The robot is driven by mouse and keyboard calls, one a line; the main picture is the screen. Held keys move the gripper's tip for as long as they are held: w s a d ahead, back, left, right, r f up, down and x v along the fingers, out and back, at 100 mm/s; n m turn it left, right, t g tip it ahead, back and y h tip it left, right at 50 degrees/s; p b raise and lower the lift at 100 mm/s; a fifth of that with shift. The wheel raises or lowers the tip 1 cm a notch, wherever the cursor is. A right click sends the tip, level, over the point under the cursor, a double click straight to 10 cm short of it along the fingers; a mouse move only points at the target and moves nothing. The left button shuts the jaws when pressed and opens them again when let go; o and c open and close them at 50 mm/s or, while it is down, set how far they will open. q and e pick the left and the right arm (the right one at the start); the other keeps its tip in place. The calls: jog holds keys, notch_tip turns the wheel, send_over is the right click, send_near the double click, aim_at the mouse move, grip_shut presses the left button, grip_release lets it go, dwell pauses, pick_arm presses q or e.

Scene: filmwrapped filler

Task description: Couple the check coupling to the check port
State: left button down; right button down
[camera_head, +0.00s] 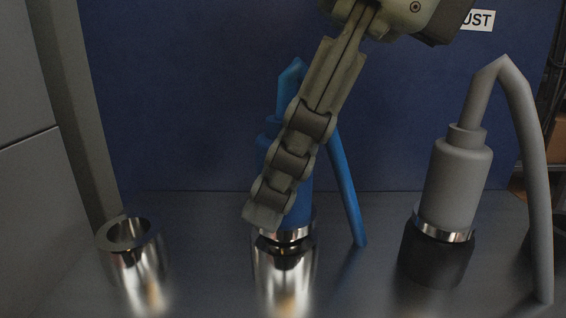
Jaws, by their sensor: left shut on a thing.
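A blue coupling (299,205) with a bright metal ring and a blue hose stands nearly upright over the middle chrome port (285,270). Its ring is at the port's mouth, with a dark band between them; I cannot tell whether it is seated. My left gripper (264,214) comes down from the top and is shut on the blue coupling, hiding much of its body. No readable label shows which coupling or port is the check one. My right gripper is not in view.
An open, empty chrome port (133,255) stands at the left. A grey coupling (458,185) with a grey hose sits on a black port (436,255) at the right. A blue panel (180,110) stands behind, with a partly hidden label (478,20) reading "UST".

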pick_arm(q)
jog(key=shift+f+b, duration=0.3)
jog(key=shift+b, duration=0.1)
dwell(0.8)
jog(key=c, duration=1)
grip_release()
